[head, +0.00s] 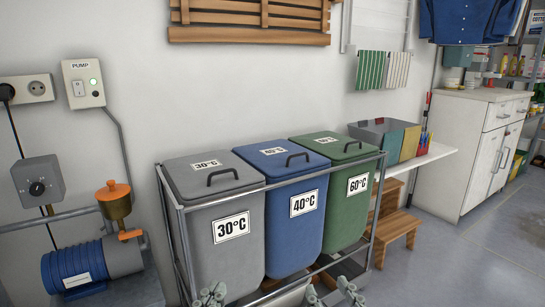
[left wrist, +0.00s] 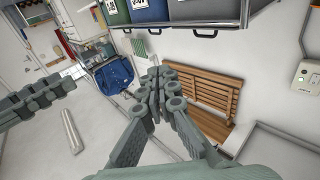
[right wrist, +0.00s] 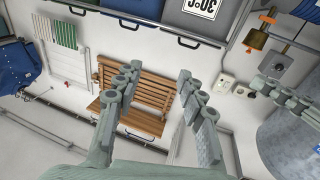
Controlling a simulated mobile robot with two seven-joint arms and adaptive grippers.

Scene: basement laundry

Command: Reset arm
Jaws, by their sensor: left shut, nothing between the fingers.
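My left gripper (head: 211,294) shows at the bottom edge of the head view, in front of the grey bin. In the left wrist view its fingers (left wrist: 165,88) are together with nothing between them. My right gripper (head: 331,295) shows at the bottom edge of the head view, further right, with its two fingertips apart. In the right wrist view its fingers (right wrist: 155,85) are spread and empty. Most of both arms is out of the head view.
Lidded grey (head: 215,240), blue (head: 293,232) and green (head: 345,215) bins stand in a metal frame in front of me. A pump (head: 90,265) is at left. A wooden step stool (head: 397,232) and white cabinet (head: 470,150) are at right. Floor at lower right is clear.

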